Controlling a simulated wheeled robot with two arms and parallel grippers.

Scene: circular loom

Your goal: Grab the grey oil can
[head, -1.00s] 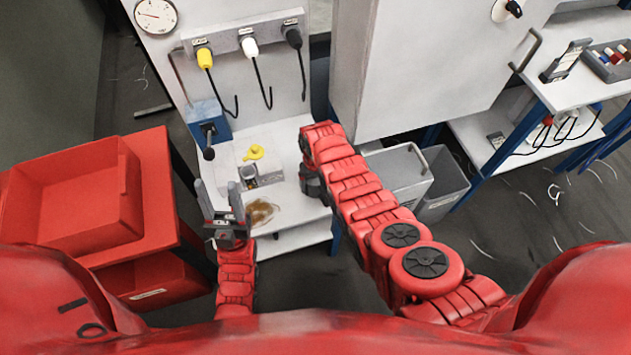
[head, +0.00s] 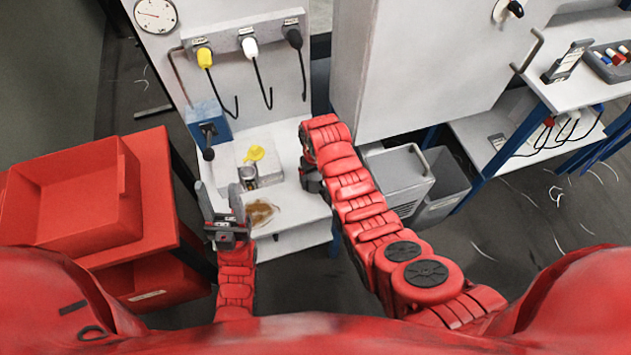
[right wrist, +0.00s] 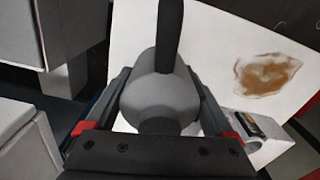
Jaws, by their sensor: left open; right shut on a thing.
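The grey oil can (right wrist: 160,100) fills the middle of the right wrist view, with a rounded body and a dark upright spout or handle. My right gripper (right wrist: 163,85) is shut on it, one finger on each side. In the head view my right gripper (head: 312,180) is mostly under my red arm, over the right edge of the white shelf, and the can cannot be made out there.
The white shelf (head: 283,150) bears a brown oil stain (head: 260,213), a small metal cylinder (head: 248,177) and a yellow piece (head: 255,153). A blue box (head: 207,120) stands behind. A red bin (head: 75,205) is at left; a grey bin (head: 440,190) is at right.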

